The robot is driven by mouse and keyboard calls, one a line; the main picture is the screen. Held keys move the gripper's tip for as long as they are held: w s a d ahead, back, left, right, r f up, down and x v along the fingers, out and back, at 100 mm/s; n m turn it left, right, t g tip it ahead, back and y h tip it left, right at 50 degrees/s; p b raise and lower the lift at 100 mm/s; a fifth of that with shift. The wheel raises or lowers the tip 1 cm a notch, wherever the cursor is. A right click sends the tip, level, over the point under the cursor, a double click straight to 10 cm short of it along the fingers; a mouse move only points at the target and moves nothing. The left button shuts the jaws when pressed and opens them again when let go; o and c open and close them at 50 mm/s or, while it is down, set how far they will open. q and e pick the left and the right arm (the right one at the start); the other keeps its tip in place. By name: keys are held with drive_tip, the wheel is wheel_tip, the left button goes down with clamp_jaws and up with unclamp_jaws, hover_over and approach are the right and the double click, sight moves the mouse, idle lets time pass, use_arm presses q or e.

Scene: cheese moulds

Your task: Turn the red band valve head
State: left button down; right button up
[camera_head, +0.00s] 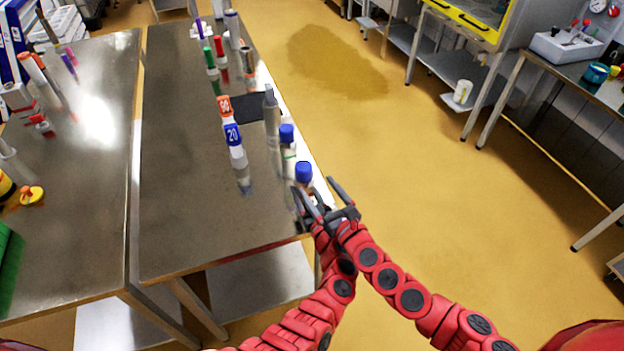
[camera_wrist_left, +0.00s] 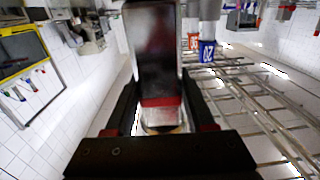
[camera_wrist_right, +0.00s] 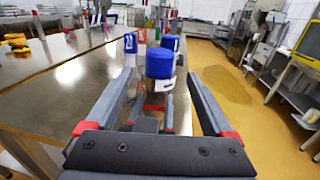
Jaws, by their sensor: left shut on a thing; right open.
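A slim upright piece with a blue head (camera_head: 303,172) stands at the near right edge of the middle table. In the right wrist view the blue head (camera_wrist_right: 158,68) shows a pale label, and a red band (camera_wrist_right: 155,107) lies below it. My left gripper (camera_head: 303,207) is shut on this piece below the head; in the left wrist view a dark glossy body with a red band (camera_wrist_left: 160,102) sits between its fingers. My right gripper (camera_head: 328,190) is open, its fingers on either side of the blue head in the right wrist view, with gaps visible. Whether they touch it is unclear.
A second blue-topped piece (camera_head: 287,133) and a grey one (camera_head: 271,110) stand just behind. More pieces stand farther back. The floor (camera_head: 430,190) to the right is clear.

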drive_tip(key=shift+s+d, duration=0.1)
drive_tip(key=shift+s, duration=0.2)
